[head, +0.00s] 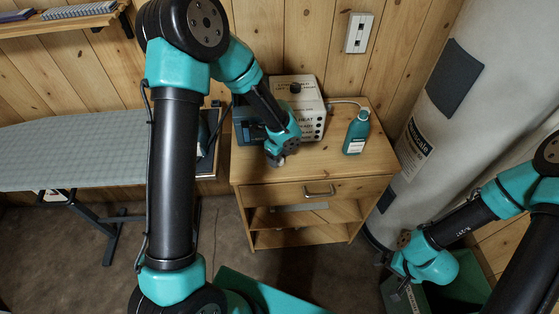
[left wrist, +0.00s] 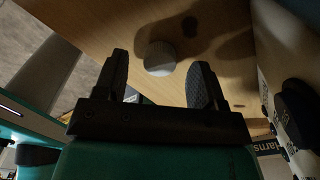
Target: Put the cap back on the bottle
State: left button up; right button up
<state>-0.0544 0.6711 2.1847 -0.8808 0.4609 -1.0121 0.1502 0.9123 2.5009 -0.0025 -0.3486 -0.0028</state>
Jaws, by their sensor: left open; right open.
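The cap (left wrist: 160,58) is a small pale grey, ridged disc lying on the wooden cabinet top in the left wrist view. My left gripper (left wrist: 158,64) is open above it, with one finger to each side. In the head view my left gripper (head: 275,158) is low over the front left of the cabinet top and mostly covers the cap. The teal bottle (head: 356,133) with a white label stands upright at the right of the cabinet top. My right gripper (head: 388,278) is open and empty, well below and right of the cabinet.
The wooden cabinet (head: 335,175) has a drawer and open shelves. A white box with knobs (head: 299,100) stands behind my left gripper, close beside it in the wrist view. An ironing board (head: 80,150) is at left, a white tank (head: 430,120) at right. The cabinet top before the bottle is clear.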

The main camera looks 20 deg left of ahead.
pick_arm(q)
jog(key=shift+f, duration=0.6)
jog(key=shift+c, duration=0.5)
jog(key=c, duration=0.9)
